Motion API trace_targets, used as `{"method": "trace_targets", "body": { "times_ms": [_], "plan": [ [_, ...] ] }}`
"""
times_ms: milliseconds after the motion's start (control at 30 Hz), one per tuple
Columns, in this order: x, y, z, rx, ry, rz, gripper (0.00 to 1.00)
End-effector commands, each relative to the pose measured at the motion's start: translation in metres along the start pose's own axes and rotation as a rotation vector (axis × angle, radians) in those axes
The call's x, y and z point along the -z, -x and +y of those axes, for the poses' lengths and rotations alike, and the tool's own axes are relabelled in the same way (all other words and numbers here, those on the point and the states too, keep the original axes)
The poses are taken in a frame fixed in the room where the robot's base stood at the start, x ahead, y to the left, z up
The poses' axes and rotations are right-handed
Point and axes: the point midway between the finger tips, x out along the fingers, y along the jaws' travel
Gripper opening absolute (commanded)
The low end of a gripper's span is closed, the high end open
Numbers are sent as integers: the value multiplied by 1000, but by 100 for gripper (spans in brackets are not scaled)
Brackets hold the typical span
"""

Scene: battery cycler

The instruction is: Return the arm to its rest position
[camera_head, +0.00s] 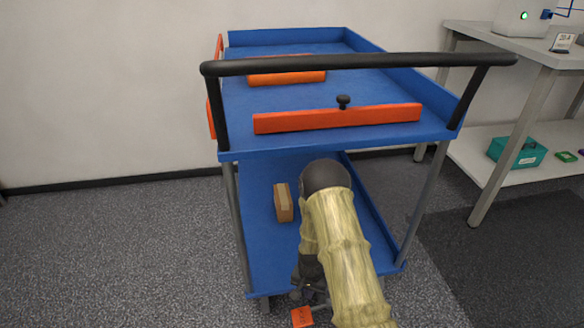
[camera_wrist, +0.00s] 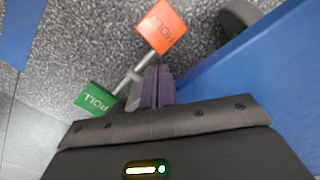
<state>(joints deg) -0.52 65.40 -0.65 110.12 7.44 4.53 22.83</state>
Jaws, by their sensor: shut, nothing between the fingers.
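My gripper (camera_wrist: 158,72) shows in the wrist view with its two dark fingers together and nothing between them. Its tips point at the metal bar of a foot pedal, close to the bar; I cannot tell whether they touch. The pedal has an orange HOLD plate (camera_wrist: 161,27) at one end and a green ROLL plate (camera_wrist: 97,99) at the other. In the head view my arm reaches down in front of the blue cart's lower shelf (camera_head: 262,246). The orange plate shows there at the bottom edge (camera_head: 302,317). The fingers cannot be made out in the head view.
The cart's black push handle (camera_head: 360,63) and upper tray (camera_head: 300,92) stand beyond my arm. A cardboard box (camera_head: 284,203) is on the lower shelf. A caster wheel (camera_wrist: 238,14) is near the pedal. A workbench (camera_head: 520,50) stands right. Carpet left is clear.

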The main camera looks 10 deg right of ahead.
Motion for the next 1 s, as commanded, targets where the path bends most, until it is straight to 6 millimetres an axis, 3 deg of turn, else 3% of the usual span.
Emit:
{"method": "trace_targets", "body": {
  "times_ms": [133,267,567,800,1000],
  "plan": [
    [1,12,-1,4,9,5,0],
    [3,50,-3,14,39,19,0],
    [-6,184,1,43,168,70,0],
    [-31,282,14,59,278,116,0],
    [-60,354,31,66,365,156,0]
  ]
}}
